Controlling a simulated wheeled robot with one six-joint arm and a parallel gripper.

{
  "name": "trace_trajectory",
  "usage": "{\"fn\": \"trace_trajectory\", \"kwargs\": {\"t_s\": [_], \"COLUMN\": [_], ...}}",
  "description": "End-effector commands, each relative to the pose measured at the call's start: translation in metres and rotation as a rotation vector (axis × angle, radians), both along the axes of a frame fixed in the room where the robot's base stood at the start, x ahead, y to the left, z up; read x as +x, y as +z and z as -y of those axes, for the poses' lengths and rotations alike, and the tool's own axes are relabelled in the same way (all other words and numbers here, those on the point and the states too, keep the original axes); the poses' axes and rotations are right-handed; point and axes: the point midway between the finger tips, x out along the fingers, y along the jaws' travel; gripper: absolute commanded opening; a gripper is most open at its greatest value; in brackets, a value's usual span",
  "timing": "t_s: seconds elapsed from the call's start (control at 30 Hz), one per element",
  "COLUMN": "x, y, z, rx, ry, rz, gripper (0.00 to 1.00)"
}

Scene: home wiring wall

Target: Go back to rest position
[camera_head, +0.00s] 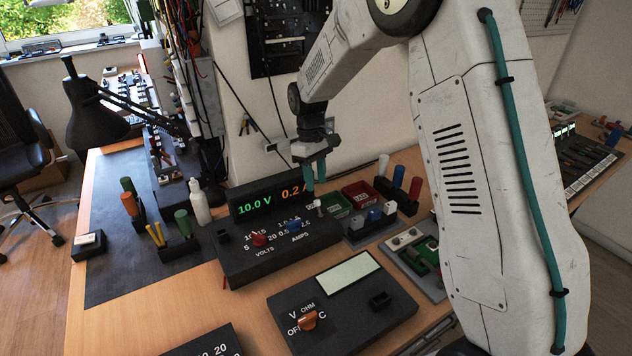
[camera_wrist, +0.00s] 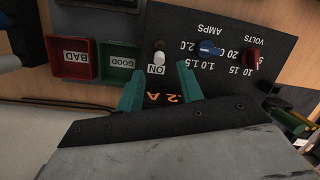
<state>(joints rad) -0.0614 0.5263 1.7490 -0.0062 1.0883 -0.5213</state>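My gripper (camera_head: 316,172) hangs above the right end of the power supply (camera_head: 262,262), its teal fingers pointing down. In the wrist view the two teal fingers (camera_wrist: 160,88) stand apart with nothing between them. The white toggle switch (camera_head: 319,206) marked ON sits just beyond the fingertips; it also shows in the wrist view (camera_wrist: 159,58). I cannot tell whether a fingertip touches it. The supply's display reads 10.0 V in green and 0.2 A in orange, partly hidden by a finger. Its red volts knob (camera_head: 260,239) and blue amps knob (camera_head: 294,226) are in view.
A red BAD bin (camera_wrist: 72,58) and green GOOD bin (camera_wrist: 118,65) stand beside the supply. A multimeter (camera_head: 345,300) lies in front. A black lamp (camera_head: 95,115), a white bottle (camera_head: 199,202) and colored-handled tools (camera_head: 130,204) stand left. The dark mat (camera_head: 110,260) has free room.

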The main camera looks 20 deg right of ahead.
Motion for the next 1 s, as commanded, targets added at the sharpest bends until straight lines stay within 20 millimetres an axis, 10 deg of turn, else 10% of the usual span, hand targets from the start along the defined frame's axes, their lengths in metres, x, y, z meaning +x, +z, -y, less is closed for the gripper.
{"fn": "trace_trajectory", "kwargs": {"t_s": [0.67,0.77,1.0], "x": [-0.003,-0.032,-0.105], "y": [-0.001,-0.008,0.044], "z": [0.000,0.002,0.010], "rx": [-0.012,-0.036,-0.073], "ry": [-0.048,-0.119,-0.266], "rz": [-0.009,-0.069,-0.075], "gripper": [0.37,0.37,0.37]}}
